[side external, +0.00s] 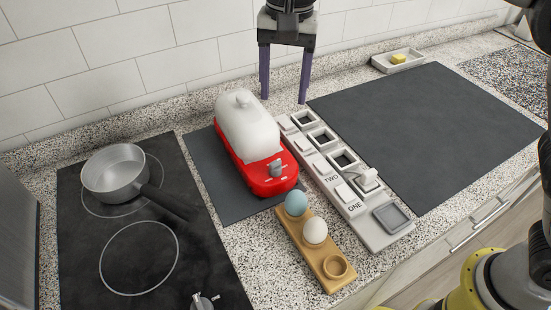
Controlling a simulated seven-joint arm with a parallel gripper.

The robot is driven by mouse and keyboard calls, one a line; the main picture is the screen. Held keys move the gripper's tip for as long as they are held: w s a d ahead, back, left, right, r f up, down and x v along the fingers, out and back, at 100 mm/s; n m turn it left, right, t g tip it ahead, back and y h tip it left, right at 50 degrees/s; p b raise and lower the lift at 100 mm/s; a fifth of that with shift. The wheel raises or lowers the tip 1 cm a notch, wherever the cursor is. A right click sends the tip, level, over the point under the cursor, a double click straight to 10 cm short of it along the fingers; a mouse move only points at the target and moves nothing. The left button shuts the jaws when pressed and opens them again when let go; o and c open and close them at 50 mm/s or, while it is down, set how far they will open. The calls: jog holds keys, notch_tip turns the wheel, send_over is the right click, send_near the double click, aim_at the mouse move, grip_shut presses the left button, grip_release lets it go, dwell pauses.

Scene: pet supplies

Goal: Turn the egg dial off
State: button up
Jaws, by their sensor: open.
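The red egg cooker (268,187) with a white domed lid (246,127) stands on a dark mat in the middle of the side external view. Its grey egg dial (276,168) sits on the near end of the red body; its exact setting is too small to tell. My gripper (284,101) has two purple fingers, spread apart and empty. It is at the top of the picture, above and behind the cooker in this view, apart from the dial.
A wooden holder (310,251) with a blue egg and a white egg stands in front of the cooker. A labelled grey rack (381,238) runs along its right. A pan (116,173) sits on the stove at left. The dark board (432,125) at right is clear.

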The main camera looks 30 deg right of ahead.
aim_at(275, 162)
jog(key=shift+g, duration=0.3)
jog(key=f, duration=0.5)
jog(key=a+f, duration=0.1)
jog(key=f, duration=0.4)
jog(key=a+f, duration=0.1)
jog(key=f, duration=0.5)
jog(key=shift+s, duration=0.35)
grip_shut()
